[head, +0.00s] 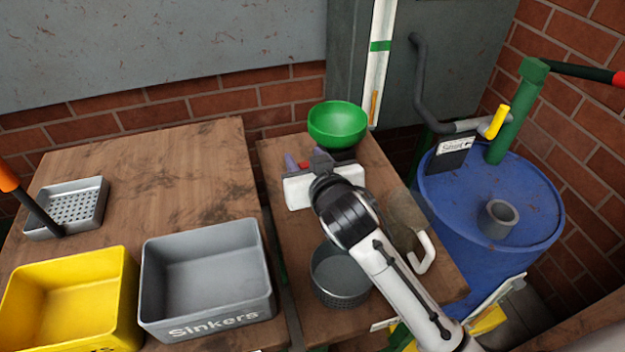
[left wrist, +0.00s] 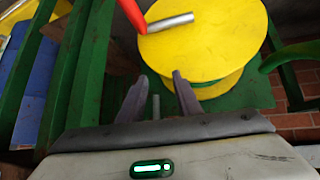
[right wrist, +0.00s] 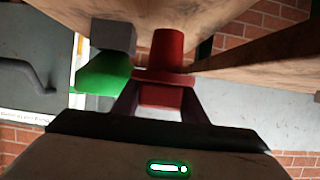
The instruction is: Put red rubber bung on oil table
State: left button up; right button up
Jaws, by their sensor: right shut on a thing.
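The red rubber bung (right wrist: 167,50) is between the fingers of my right gripper (right wrist: 160,100), which is shut on it. In the head view a small bit of red bung (head: 303,165) shows between the fingertips of my right gripper (head: 301,163), over the back left of the smaller wooden table (head: 283,225). I take this to be the oil table. I cannot tell whether the bung touches the wood. My left gripper (left wrist: 160,97) is outside the head view; its fingers are apart and empty, pointing toward a yellow disc (left wrist: 205,45).
A green bowl (head: 337,124) stands just behind my right gripper. A grey pot (head: 340,274) and a clear jug (head: 408,222) stand nearer. A blue drum (head: 490,215) is to the right; a Sinkers bin (head: 206,280) and yellow bin (head: 70,300) are left.

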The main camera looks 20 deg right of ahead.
notch_tip(320, 180, down, 4)
jog(key=shift+r+b, duration=0.1)
jog(key=shift+b, duration=0.25)
pick_arm(q)
jog(key=shift+w+d+r, duration=0.15)
jog(key=shift+w+r, duration=0.05)
jog(key=shift+w, duration=0.2)
pick_arm(e)
jog(key=o, duration=1.1)
pick_arm(q)
jog(key=shift+s+f, duration=0.25)
jog(key=shift+f, duration=0.05)
